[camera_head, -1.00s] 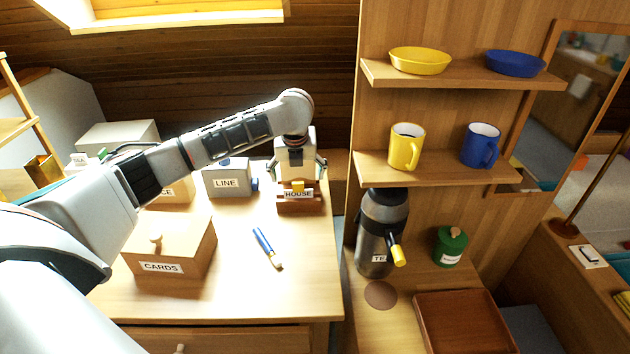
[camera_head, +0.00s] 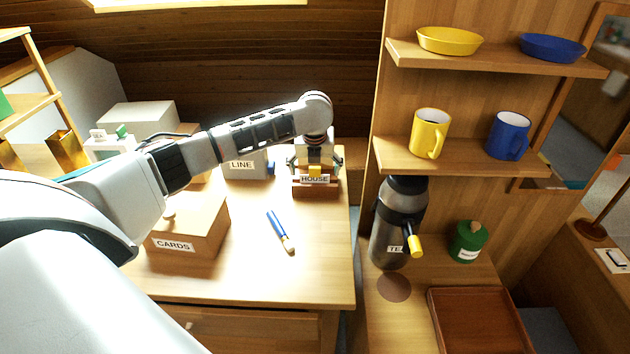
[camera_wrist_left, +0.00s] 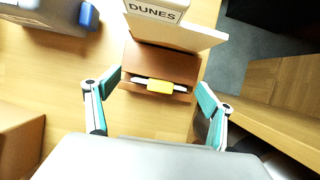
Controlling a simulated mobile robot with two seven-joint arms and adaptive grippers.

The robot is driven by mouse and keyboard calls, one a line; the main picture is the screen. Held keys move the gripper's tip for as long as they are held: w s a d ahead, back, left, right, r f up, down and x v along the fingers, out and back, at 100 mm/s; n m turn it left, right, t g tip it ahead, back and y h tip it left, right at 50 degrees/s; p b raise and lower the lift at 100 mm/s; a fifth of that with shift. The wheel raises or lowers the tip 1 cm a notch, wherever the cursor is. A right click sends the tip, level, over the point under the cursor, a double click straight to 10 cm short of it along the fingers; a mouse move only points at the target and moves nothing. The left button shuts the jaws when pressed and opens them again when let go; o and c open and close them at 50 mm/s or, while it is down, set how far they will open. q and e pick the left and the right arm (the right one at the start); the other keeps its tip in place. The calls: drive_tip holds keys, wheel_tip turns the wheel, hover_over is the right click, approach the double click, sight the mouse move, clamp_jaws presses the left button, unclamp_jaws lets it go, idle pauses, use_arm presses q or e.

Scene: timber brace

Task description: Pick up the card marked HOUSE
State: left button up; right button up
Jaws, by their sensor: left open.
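The card marked HOUSE (camera_head: 315,180) stands upright in a dark wooden holder (camera_head: 318,193) at the right back of the desk. A yellow tab (camera_head: 315,170) sits on its top edge. In the left wrist view the card shows nearly edge-on as a thin white strip (camera_wrist_left: 139,82) with the yellow tab (camera_wrist_left: 159,86). My left gripper (camera_head: 315,163) is open above the card. In the left wrist view its two fingers (camera_wrist_left: 158,92) stand apart on either side of the tab, with nothing between them gripped. My right gripper is not in view.
A block marked DUNES (camera_wrist_left: 155,11) is behind the holder. A grey LINE box (camera_head: 243,166) stands left of it. A CARDS box (camera_head: 190,232) and a brush (camera_head: 280,231) lie nearer. A flask (camera_head: 398,225) stands to the right, past the desk edge.

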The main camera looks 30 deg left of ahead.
use_arm(q)
drive_tip(key=c, duration=1)
drive_tip(key=shift+r, duration=0.15)
